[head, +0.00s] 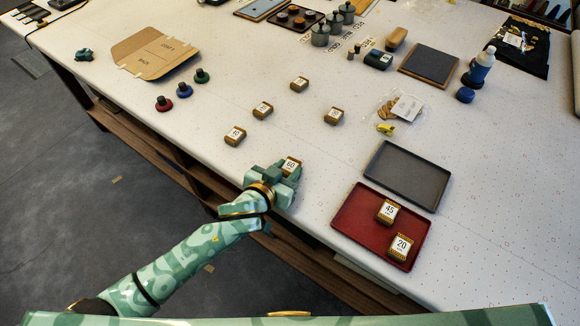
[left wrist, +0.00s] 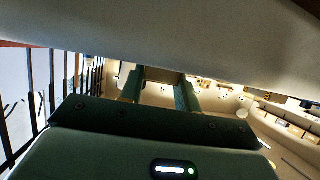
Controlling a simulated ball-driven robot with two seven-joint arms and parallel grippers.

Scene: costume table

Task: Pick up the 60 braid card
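The 60 braid card (head: 291,165), a small brown block with a white label, is at the table's near edge between the fingers of my left gripper (head: 287,172). The fingers look closed against its sides, and its numbered face shows from above. In the left wrist view, a brown block (left wrist: 163,76) spans the gap between the two green fingers of the same gripper (left wrist: 160,90). I cannot tell whether the card touches the table. My right gripper is not in view.
A red tray (head: 345,218) to the right holds cards 45 (head: 388,211) and 20 (head: 401,247). An empty grey tray (head: 405,175) lies behind it. Several similar cards, one here (head: 235,135), lie beyond my gripper. Table between gripper and red tray is clear.

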